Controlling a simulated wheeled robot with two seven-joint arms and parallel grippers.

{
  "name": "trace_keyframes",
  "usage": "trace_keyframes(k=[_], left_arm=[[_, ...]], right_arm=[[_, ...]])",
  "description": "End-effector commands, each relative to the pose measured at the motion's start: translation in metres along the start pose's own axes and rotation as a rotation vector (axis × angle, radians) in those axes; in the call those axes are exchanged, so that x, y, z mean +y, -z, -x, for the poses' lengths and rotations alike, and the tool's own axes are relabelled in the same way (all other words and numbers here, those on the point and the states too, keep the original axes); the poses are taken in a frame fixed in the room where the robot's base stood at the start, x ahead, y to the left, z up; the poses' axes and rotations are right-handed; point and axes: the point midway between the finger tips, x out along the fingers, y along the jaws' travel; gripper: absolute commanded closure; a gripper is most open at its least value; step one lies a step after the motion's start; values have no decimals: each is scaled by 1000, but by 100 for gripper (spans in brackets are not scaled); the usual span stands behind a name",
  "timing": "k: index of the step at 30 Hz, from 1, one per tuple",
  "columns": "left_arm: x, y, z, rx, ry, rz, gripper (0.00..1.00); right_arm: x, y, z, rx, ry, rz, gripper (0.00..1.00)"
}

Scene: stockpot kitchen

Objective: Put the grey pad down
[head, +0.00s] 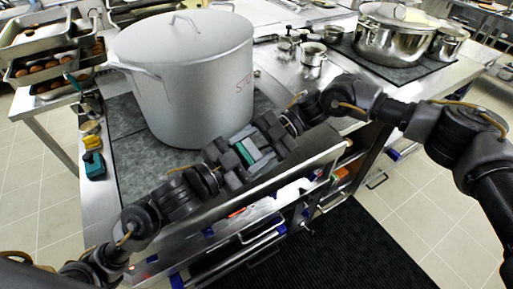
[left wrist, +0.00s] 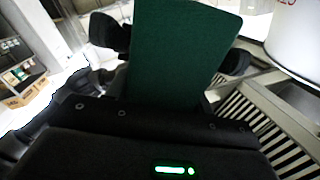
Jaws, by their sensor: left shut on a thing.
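A flat pad (head: 250,151) is held between my two grippers in front of the stockpot. It shows teal-green here and dark green in the left wrist view (left wrist: 180,50); I see no grey face for certain. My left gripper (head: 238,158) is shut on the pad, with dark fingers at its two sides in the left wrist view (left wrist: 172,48). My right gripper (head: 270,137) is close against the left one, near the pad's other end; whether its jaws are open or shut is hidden.
The large grey stockpot (head: 185,85) stands on the counter just behind the grippers. Small yellow and green sponges (head: 93,150) lie along the counter's left edge. Trays (head: 48,50) stand at the far left. Small pots (head: 313,55) and a steel pot (head: 385,40) stand at the right. Drawers (head: 262,228) below are open.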

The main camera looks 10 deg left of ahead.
Motion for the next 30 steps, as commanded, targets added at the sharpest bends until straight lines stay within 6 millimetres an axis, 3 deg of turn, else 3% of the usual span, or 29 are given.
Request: trace_keyframes(k=[6,17,18,23,30], left_arm=[[0,0,0,0,0,0,69],[0,0,0,0,1,0,69],[0,0,0,0,1,0,44],[0,0,0,0,0,0,23],[0,0,0,0,0,1,22]], right_arm=[[0,0,0,0,0,0,22],[0,0,0,0,0,0,69],[0,0,0,0,0,0,73],[0,0,0,0,0,0,73],[0,0,0,0,0,0,73]])
